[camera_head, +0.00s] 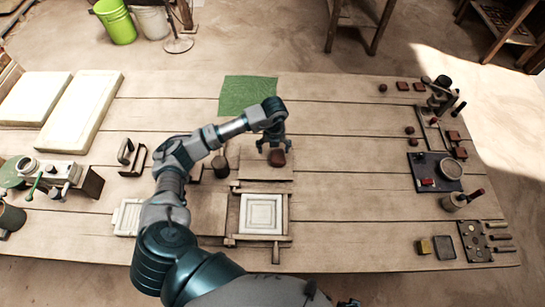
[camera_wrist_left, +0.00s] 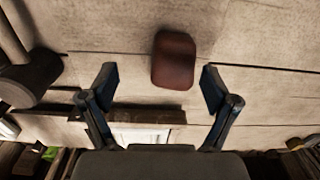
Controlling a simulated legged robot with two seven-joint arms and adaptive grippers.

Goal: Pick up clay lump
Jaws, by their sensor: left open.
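The clay lump (camera_head: 277,158) is a small reddish-brown block with rounded edges. It lies on a wooden board near the middle of the table. My left gripper (camera_head: 273,144) is over the board at the lump, its fingers spread. In the left wrist view the lump (camera_wrist_left: 174,58) shows between and slightly beyond the two open fingertips (camera_wrist_left: 158,78), with clear gaps on both sides. No contact shows. My right gripper is not seen in either view.
A wooden frame (camera_head: 286,228) with a white square mould (camera_head: 261,213) sits just in front of the lump. A dark round-headed tool (camera_head: 220,164) stands to its left. A green cloth (camera_head: 246,95) lies behind.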

